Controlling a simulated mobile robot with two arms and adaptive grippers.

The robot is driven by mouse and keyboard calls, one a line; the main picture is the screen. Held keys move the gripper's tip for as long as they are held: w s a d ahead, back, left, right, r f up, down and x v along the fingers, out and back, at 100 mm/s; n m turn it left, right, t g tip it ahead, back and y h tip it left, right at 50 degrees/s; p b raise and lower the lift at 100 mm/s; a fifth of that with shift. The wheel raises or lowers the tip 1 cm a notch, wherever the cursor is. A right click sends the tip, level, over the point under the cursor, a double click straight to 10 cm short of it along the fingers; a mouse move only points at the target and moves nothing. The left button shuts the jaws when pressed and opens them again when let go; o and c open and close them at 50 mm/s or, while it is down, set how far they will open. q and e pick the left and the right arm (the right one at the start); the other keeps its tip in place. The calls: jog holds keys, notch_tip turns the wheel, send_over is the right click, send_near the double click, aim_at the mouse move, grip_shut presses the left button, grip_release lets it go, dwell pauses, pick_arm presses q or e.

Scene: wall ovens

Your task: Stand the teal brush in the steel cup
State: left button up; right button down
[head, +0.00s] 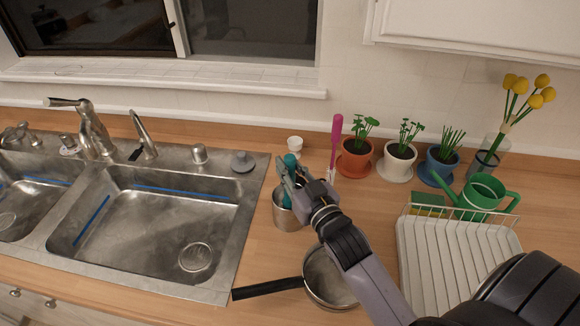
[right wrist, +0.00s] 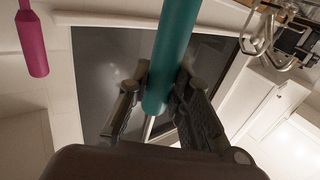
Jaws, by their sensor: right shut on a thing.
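The teal brush (head: 290,161) is held between the fingers of my right gripper (head: 291,181). Its handle (right wrist: 172,50) also shows between the two fingers in the right wrist view. The steel cup (head: 288,219) stands on the wooden counter just right of the sink. The gripper is at the cup's rim, and teal shows below the fingers at the cup's mouth. The gripper and arm cover part of the mouth, so I cannot tell how deep the brush reaches or whether it touches the bottom. My left gripper is not in view.
A magenta-handled utensil (head: 336,140) stands close right of the gripper. A pan (head: 323,271) lies in front of the cup. Potted plants (head: 355,157), a green watering can (head: 482,192) and a white dish rack (head: 430,260) are to the right. The sink (head: 160,220) is left.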

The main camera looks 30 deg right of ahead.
jog(key=c, duration=1.4)
grip_release()
jog(key=s, duration=1.2)
jog(key=shift+a, duration=0.1)
